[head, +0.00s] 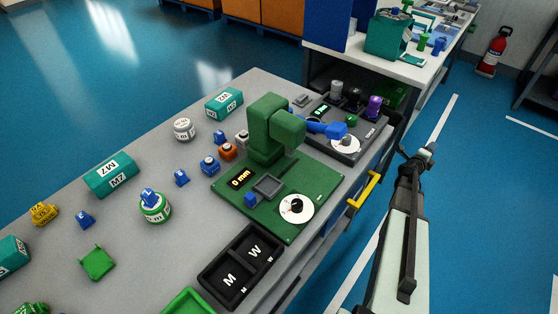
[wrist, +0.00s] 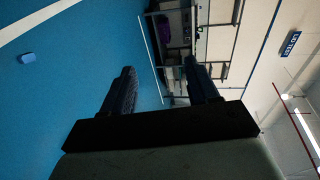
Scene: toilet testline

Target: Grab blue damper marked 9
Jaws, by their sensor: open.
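Several small blue parts that could be the damper lie on the grey table in the head view: one (head: 219,137) near the white round part, one (head: 210,165) beside the green fixture, one (head: 181,177) left of that, and one (head: 85,218) farther left. Another blue part (head: 149,197) sits on a green and white round part. Their marks are too small to read, so I cannot tell which bears 9. My gripper (head: 416,152) is to the right of the table, over the floor, away from all of them. The wrist view shows its fingers (wrist: 160,67) apart and empty.
A green fixture (head: 272,130) with a dial stands on the table's right part. A black two-compartment tray (head: 240,268) marked M and W is at the front edge. A yellow handle (head: 364,190) sticks out from the table's side. Teal boxes (head: 111,175) stand at left.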

